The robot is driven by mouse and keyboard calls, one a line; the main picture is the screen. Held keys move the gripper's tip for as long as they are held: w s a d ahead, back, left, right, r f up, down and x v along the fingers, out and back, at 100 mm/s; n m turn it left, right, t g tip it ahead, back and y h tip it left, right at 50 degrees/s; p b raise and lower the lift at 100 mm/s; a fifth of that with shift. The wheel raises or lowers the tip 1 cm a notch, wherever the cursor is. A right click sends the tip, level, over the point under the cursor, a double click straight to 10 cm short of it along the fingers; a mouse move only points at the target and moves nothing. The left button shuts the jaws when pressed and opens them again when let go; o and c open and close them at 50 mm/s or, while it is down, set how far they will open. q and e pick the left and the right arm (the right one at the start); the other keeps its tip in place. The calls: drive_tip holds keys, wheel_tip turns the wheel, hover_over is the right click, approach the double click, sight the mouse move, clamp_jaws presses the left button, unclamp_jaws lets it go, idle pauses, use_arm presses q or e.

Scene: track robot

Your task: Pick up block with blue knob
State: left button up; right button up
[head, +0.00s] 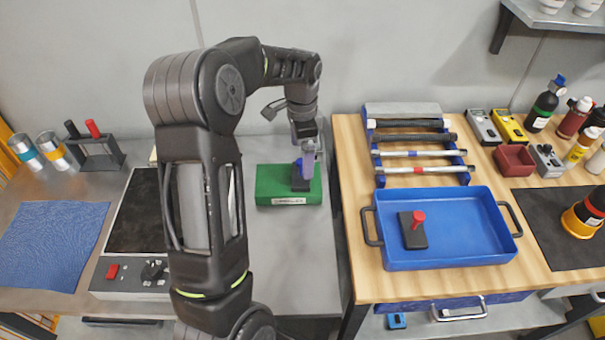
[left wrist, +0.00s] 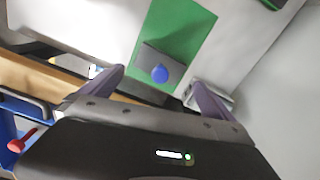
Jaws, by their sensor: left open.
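The block with the blue knob (head: 300,179) is dark and sits on a green box (head: 272,187) on the grey bench. In the left wrist view the blue knob (left wrist: 160,74) stands on the dark block (left wrist: 150,58), with the green surface (left wrist: 185,30) around it. My left gripper (head: 309,158) is open, pointing down over the block. In the left wrist view its two fingers (left wrist: 157,90) lie on either side of the knob in the picture, with nothing between them gripped. My left fingers partly cover the block in the head view. My right gripper is not in view.
A blue tray (head: 470,258) on the wooden table holds a dark block with a red knob (head: 413,230). A rack of rods (head: 420,150) stands behind it. A gap separates the grey bench from the wooden table. Bottles (head: 545,105) stand far right.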

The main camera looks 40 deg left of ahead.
sight(301, 170)
use_arm(q)
drive_tip(key=shift+f, duration=0.5)
wheel_tip(301, 170, down, 5)
drive_tip(key=shift+f+p, duration=0.15)
drive_tip(key=shift+p, duration=0.6)
drive_tip(key=shift+c, duration=0.3)
drive_tip(key=c, duration=1.7)
